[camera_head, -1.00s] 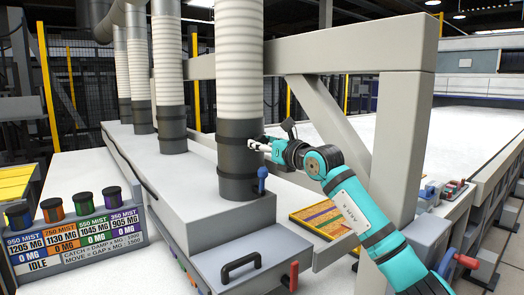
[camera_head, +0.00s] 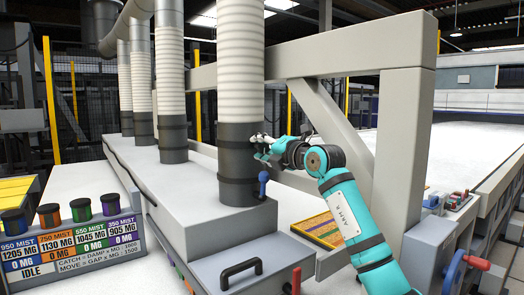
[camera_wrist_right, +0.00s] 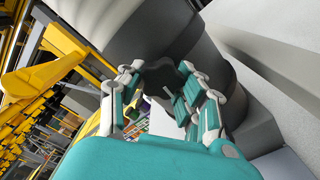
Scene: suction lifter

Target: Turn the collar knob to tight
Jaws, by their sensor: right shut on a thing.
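The near suction hose ends in a dark grey collar (camera_head: 240,165) on top of the long grey box. My right gripper (camera_head: 259,147) is at the right side of this collar, just above a dark band. The collar knob is mostly hidden by the fingers in the head view. In the right wrist view, my right gripper (camera_wrist_right: 161,76) has its teal fingers around a dark piece against the collar, which I take to be the knob. Its setting cannot be read. My left gripper is not in view.
A blue-handled lever (camera_head: 263,184) sits just below my right gripper. A thick grey frame post (camera_head: 400,150) stands right of my right arm. A black handle (camera_head: 241,272) and a red lever (camera_head: 296,280) are at the front. A display panel (camera_head: 75,252) is at left.

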